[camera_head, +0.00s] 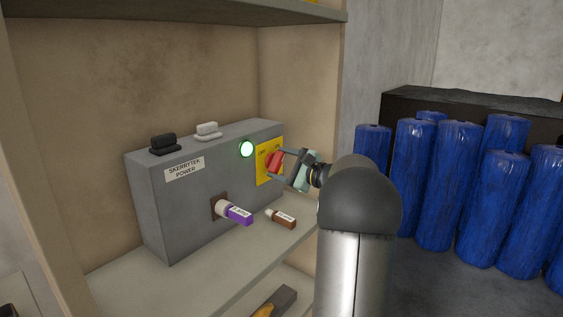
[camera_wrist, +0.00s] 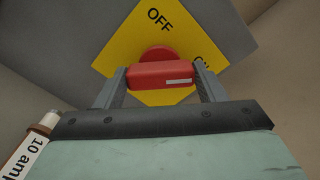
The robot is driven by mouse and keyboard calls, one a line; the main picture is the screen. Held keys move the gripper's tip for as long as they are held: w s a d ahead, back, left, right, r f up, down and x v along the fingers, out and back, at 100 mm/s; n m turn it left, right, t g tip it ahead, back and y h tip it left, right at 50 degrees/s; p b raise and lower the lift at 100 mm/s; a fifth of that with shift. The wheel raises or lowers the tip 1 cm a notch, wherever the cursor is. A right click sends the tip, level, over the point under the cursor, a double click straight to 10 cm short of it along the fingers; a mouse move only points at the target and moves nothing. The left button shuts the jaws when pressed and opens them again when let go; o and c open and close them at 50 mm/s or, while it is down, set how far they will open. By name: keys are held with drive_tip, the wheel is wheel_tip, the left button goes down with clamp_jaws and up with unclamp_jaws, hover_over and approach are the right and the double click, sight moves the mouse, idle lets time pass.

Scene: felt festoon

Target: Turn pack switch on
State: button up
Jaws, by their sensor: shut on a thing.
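The pack switch is a red knob (camera_head: 273,162) on a yellow plate (camera_head: 263,172) on the grey power box (camera_head: 165,210). In the wrist view the red knob (camera_wrist: 160,72) lies between my gripper's fingers (camera_wrist: 161,88), which are shut on it. The yellow plate (camera_wrist: 135,40) reads OFF above the knob; ON is at right, partly hidden by a finger. The knob's white mark is on its right part. My gripper (camera_head: 279,161) reaches the box from the right in the head view.
A purple-labelled fuse (camera_head: 238,214) sits at the socket on the box front. A brown fuse (camera_head: 281,218) lies on the shelf (camera_head: 190,277) below my gripper; it also shows in the wrist view (camera_wrist: 30,145). Blue cylinders (camera_head: 457,190) stand at right, beyond the cabinet wall.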

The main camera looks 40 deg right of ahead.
drive_tip(key=shift+m, duration=0.5)
drive_tip(key=o, duration=1)
drive_tip(key=shift+s, duration=0.15)
drive_tip(key=b+v, duration=0.1)
drive_tip(key=v, duration=1.6)
drive_tip(key=shift+s, duration=0.15)
